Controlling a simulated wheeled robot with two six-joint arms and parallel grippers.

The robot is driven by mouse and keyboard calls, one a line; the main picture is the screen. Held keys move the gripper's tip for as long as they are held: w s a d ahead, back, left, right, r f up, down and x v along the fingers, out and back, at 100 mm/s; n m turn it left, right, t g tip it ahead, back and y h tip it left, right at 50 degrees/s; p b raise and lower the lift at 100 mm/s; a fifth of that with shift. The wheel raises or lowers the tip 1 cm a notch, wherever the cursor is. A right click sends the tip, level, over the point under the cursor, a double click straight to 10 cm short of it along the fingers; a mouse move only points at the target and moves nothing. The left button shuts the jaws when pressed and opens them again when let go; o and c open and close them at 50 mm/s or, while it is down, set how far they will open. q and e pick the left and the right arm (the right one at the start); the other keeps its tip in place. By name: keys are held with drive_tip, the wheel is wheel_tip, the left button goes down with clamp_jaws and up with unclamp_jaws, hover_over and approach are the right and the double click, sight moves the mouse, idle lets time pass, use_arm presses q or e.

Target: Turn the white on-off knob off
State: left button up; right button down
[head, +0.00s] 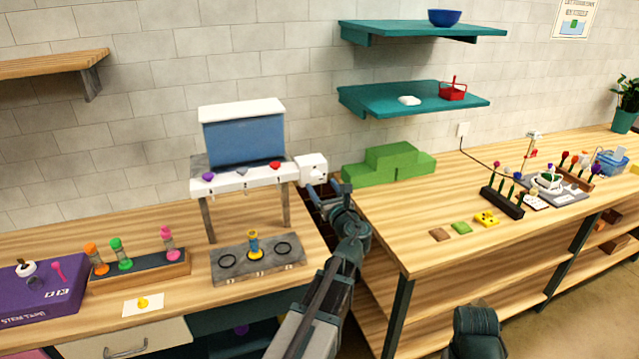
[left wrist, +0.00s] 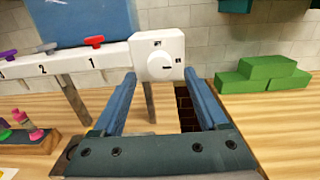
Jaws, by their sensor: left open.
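The white on-off knob (left wrist: 159,66) is a round dial on the front of a white box (left wrist: 170,45) at the right end of the dispenser's white rail. A short dark mark on it lies about level, and small dark labels sit above and to its right. In the head view the white box (head: 309,166) shows above my left gripper (head: 330,190). My left gripper also shows in the left wrist view (left wrist: 160,95), with its two blue fingers apart, nothing between them, pointing toward the knob. The fingers look short of the knob; the exact gap is unclear.
Green blocks (head: 385,165) stand on the right table. A gap separates the two tables under my left gripper. A rack (head: 140,275) holds coloured bottles.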

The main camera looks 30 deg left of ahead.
sight(317, 180)
use_arm(q)
drive_tip(key=shift+x, duration=1.65)
drive_tip(key=shift+c, duration=0.3)
clamp_jaws()
